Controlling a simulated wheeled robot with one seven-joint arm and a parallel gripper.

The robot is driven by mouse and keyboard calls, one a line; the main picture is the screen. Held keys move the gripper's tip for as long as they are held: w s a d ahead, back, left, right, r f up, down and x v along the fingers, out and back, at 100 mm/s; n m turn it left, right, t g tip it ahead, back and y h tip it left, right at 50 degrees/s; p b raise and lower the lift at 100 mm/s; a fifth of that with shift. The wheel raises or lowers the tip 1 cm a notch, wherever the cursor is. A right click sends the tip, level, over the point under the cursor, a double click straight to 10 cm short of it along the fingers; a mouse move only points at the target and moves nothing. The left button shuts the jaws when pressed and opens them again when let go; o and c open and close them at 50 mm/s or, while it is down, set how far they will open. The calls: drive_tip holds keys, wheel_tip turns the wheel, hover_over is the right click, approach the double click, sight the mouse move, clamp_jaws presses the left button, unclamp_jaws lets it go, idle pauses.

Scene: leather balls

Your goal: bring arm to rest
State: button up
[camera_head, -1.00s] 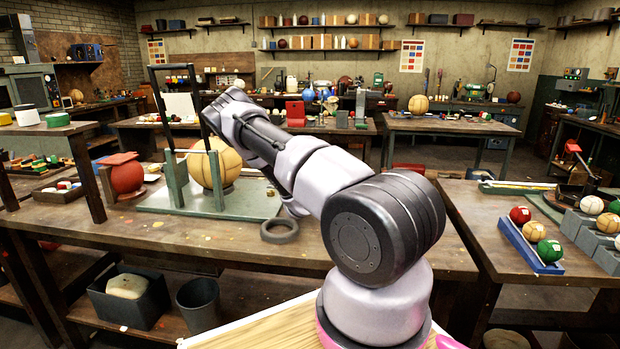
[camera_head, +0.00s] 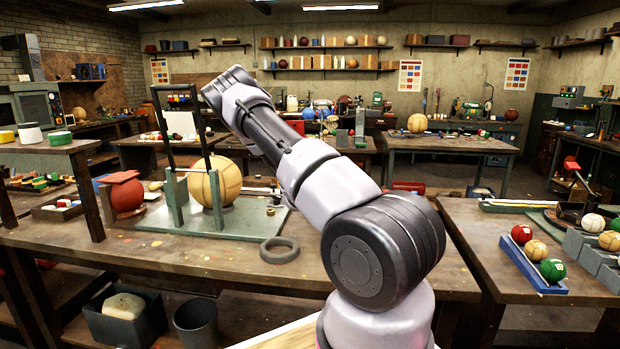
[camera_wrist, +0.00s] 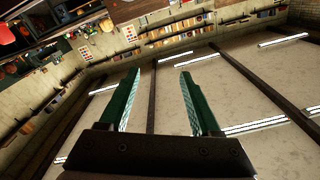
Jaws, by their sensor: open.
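In the head view my arm rises from the lower middle and slants up and to the left over the workbench (camera_head: 290,270). In the wrist view my gripper (camera_wrist: 157,95) is open, with its two green fingers apart and nothing between them. Behind the fingers are the ceiling, its strip lights and the upper walls, so the gripper points upward and away from the bench. I cannot make out the fingers in the head view.
A tan ball (camera_head: 215,182) sits at a dark frame on a green plate (camera_head: 165,230). A grey ring (camera_head: 279,250) lies at the plate's right. A red ball (camera_head: 126,193) is at the left. A blue rack (camera_head: 531,263) with small balls stands on the right bench.

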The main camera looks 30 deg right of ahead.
idle(0.4)
drive_tip(key=s+a+r+g+y, duration=0.5)
drive_tip(key=s+a+r+y, duration=0.5)
drive_tip(key=s+a+r, duration=0.85)
drive_tip(key=s+a+r+n+g+y, duration=0.1)
drive_tip(key=s+a+r+n, duration=0.1)
drive_tip(key=s, duration=0.6)
drive_tip(key=s+a+r+n+y, duration=0.1)
drive_tip(key=s+a+r+n, duration=0.2)
drive_tip(key=s+a, duration=0.2)
drive_tip(key=s+a+r+n+g+y, duration=0.1)
drive_tip(key=s+a, duration=0.3)
drive_tip(key=s, duration=0.8)
drive_tip(key=shift+r+n+g, duration=0.3)
drive_tip(key=shift+r+n, duration=0.55)
drive_tip(key=shift+n, duration=0.05)
drive_tip(key=shift+a, duration=0.1)
